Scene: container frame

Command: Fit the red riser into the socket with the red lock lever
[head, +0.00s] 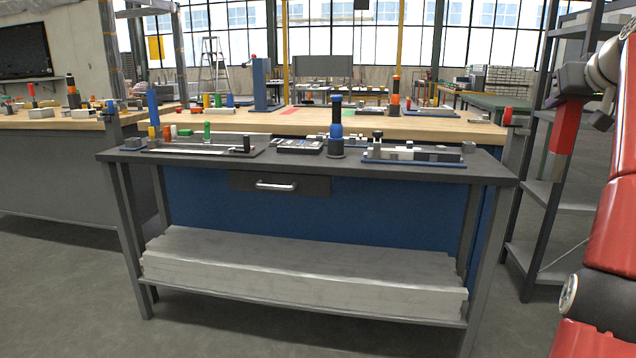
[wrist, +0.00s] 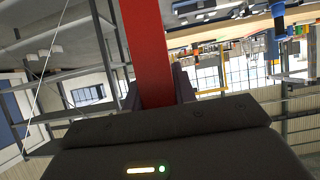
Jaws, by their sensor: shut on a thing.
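The red riser (head: 566,126) is a straight red bar held at the right of the head view, tilted and clear of the bench. My gripper (head: 574,88) is shut on its upper part. In the wrist view the red riser (wrist: 146,50) stands between the fingers of my gripper (wrist: 155,88) and runs out of the top of the picture. A small red piece (head: 507,116) sits on top of a grey post (head: 515,138) at the bench's right end, left of the riser. It may be the red lock lever; the socket opening cannot be made out.
A dark bench (head: 400,176) carries a blue-and-black cylinder (head: 336,128) and several fixtures. A grey shelf rack (head: 548,190) stands close behind the riser. The floor before the bench is clear.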

